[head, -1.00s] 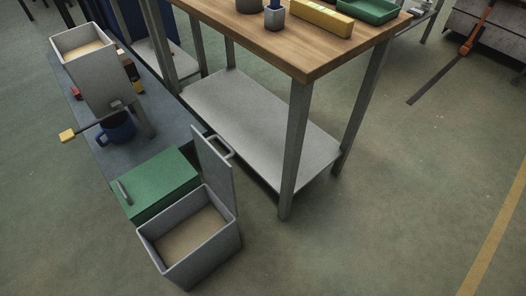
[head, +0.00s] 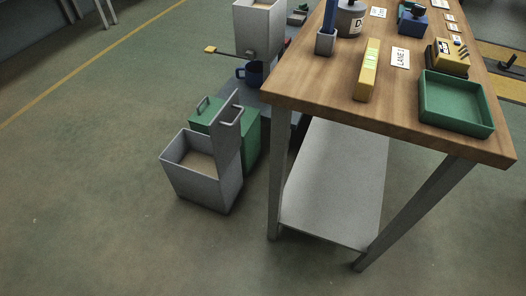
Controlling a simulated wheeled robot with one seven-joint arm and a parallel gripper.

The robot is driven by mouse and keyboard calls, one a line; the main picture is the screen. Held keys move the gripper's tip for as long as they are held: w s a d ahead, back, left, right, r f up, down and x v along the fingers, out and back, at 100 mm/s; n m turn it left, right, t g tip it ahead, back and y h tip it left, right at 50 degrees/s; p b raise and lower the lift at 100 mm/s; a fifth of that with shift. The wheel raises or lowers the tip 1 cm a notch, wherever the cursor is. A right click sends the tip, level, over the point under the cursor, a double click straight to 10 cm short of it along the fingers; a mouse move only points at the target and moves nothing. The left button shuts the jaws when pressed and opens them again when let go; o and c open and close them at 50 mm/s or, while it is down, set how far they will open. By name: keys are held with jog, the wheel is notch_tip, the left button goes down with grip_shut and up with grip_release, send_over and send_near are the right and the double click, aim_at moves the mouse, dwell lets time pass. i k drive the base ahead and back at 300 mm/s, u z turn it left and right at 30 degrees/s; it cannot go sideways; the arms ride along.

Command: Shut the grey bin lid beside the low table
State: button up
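The grey bin (head: 184,178) stands on the floor left of centre in the head view. It is open at the top, and its inside looks tan. Its grey lid (head: 226,138) stands raised, roughly upright, along the bin's right side, with a bar handle (head: 233,114) near its top. A low blue-grey table (head: 272,99) lies behind, partly hidden by the green box and the wooden bench. My gripper is not in view.
A green box (head: 250,135) with a handle stands right behind the bin. A mug (head: 254,74) and a tall grey container (head: 255,28) are farther back. The wooden bench (head: 318,85) with a lower shelf (head: 335,190) stands to the right. Floor left and in front is clear.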

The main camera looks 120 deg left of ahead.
aim_at(225, 129)
jog(key=i, duration=0.15)
jog(key=u, duration=4.35)
jog(key=i, duration=1)
jog(key=k, duration=0.6)
jog(key=u, duration=0.75)
jog(key=i, duration=0.7)
jog(key=u, duration=0.5)
